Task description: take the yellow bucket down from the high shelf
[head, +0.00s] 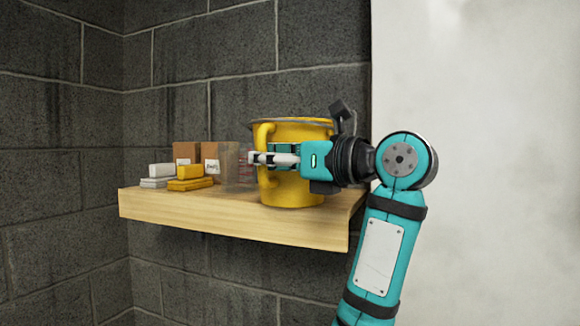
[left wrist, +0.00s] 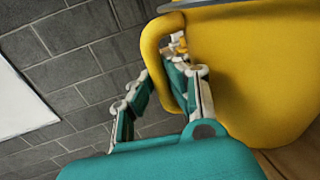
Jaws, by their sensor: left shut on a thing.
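The yellow bucket (head: 292,190) stands upright on the wooden shelf (head: 230,218), near its right end. Its handle (head: 264,140) faces left in the head view. My left gripper (head: 262,159) reaches across the front of the bucket and is shut on the handle. In the left wrist view, the handle (left wrist: 152,50) passes between the two fingers (left wrist: 168,98), with the bucket's wall (left wrist: 255,70) to the right. The gripper and wrist hide part of the bucket's front. The bucket's base appears to rest on the shelf. My right gripper is not in view.
Left of the bucket on the shelf are brown boxes (head: 186,152), a clear container (head: 231,165), yellow blocks (head: 190,180) and white blocks (head: 158,176). A dark block wall (head: 60,130) stands behind. The space in front of the shelf's left part looks free.

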